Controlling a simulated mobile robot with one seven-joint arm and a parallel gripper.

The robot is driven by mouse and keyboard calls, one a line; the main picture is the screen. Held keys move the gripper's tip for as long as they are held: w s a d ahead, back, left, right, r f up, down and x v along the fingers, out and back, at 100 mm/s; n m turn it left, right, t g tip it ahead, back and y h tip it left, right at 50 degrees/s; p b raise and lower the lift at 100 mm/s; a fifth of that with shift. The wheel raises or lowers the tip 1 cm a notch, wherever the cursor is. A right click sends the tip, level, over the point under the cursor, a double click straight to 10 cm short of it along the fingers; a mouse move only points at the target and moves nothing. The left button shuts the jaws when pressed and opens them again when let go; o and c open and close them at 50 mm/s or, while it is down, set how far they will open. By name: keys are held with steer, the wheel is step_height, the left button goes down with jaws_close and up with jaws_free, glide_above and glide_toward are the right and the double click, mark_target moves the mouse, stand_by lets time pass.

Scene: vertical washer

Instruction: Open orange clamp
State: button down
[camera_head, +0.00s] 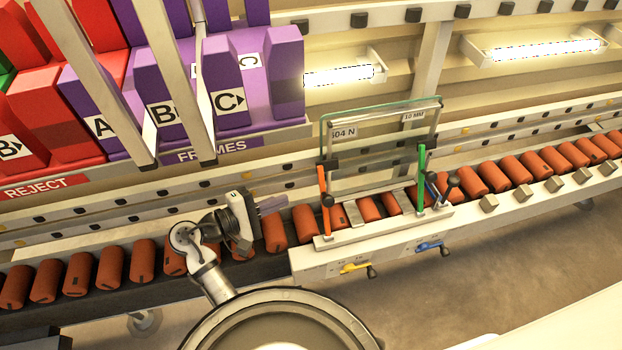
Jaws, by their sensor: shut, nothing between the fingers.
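My gripper (272,205) is left of the orange clamp, above the roller conveyor. Its fingers are shut and empty, point right toward the clamp, and are apart from it. A similar green clamp (421,178) stands upright at the right end of the glass.
Orange rollers (110,265) run along the conveyor on both sides of the fixture. Yellow (354,267) and blue (430,247) handles sit on the fixture's front. Purple frame bins (230,80) and red reject bins (45,110) stand behind at the upper left.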

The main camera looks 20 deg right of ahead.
mark_target(332, 204)
steer(key=p+x, duration=0.2)
steer(key=x, duration=0.8)
steer(key=shift+b, duration=0.35)
stand_by(0.3)
